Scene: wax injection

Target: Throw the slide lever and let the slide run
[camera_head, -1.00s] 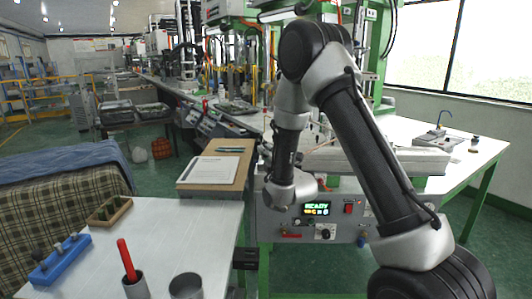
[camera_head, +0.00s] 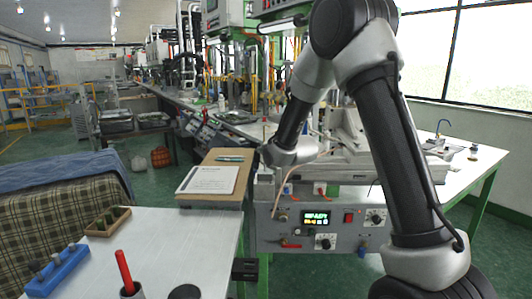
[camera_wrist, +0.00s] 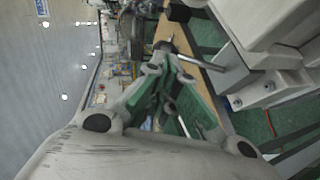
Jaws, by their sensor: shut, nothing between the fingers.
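My gripper (camera_wrist: 163,66) is in the wrist view, with its green-padded fingers brought together and nothing between them. A thin metal rod with a dark end (camera_wrist: 166,46) shows just beyond the fingertips; it may be the slide lever, and I cannot tell whether the fingers touch it. The grey metal slide block (camera_wrist: 265,62) is to the right of the fingers. In the head view the machine (camera_head: 345,165) stands behind my arm, with its slide partly covered by the arm. My fingers are hidden behind my wrist there.
The control panel (camera_head: 316,219) has a lit green display, knobs and a small red handle (camera_head: 290,244). A wooden board with paper (camera_head: 211,180) lies left of the machine. The near table holds a blue rack (camera_head: 58,271), a wooden tray (camera_head: 108,221) and a red-handled tool (camera_head: 125,268).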

